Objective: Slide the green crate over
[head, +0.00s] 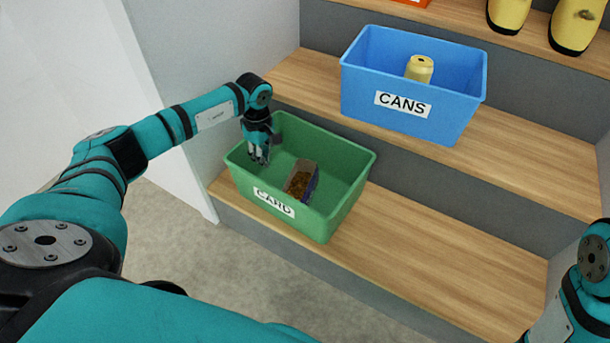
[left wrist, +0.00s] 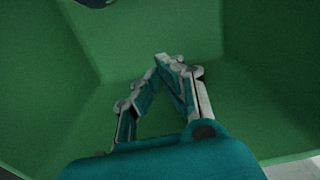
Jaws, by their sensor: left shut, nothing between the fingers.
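The green crate (head: 345,208), labelled CARD, stands on the lowest wooden step, at its left end near the grey wall. A small open box (head: 301,181) with brown contents lies inside it. My left gripper (head: 259,160) points down into the left part of the crate, its fingers shut and empty. In the left wrist view the closed fingers (left wrist: 163,60) show against the green walls and floor of the crate (left wrist: 260,60). Whether the fingers touch a crate wall I cannot tell. My right gripper is out of view; only part of the right arm shows at the right edge.
A blue crate (head: 413,120) labelled CANS, holding a yellow can (head: 420,68), stands on the step above. Yellow boots (head: 575,25) are on a higher step at the top right. The lowest step (head: 440,255) is clear to the right of the green crate.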

